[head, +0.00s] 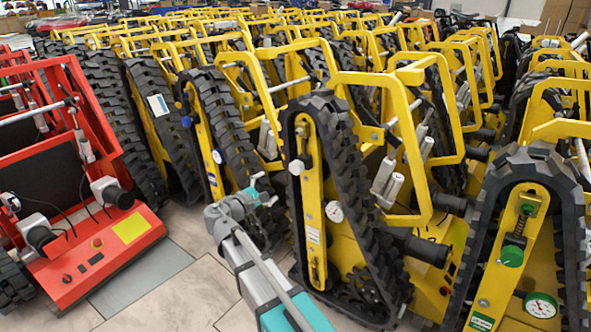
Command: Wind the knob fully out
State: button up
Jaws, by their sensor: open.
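Yellow carriers with black rubber tracks stand close together, and I cannot tell which knob is the task's. A round pale knob (296,167) sits on the yellow side plate of the middle carrier (311,205). A green knob (512,256) sits below a dark spring or threaded rod on the right carrier (536,235).
A white dial gauge (334,211) is on the middle carrier and another gauge (540,305) is at lower right. A red machine (95,240) stands at left. Tiled floor (165,285) is clear between it and my arm. Tracks and yellow frames crowd the space behind.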

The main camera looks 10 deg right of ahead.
aim_at(294, 170)
jog(key=m, duration=2.3)
jog(key=shift+s+a, duration=0.25)
jog(key=shift+s, duration=0.05)
jog(key=shift+w+d, duration=0.1)
jog(key=x, duration=1.3)
jog(key=shift+w+d+f, duration=0.1)
jog(key=shift+w+d, duration=0.1)
jog(key=shift+c, duration=0.3)
jog(key=c, duration=1.1)
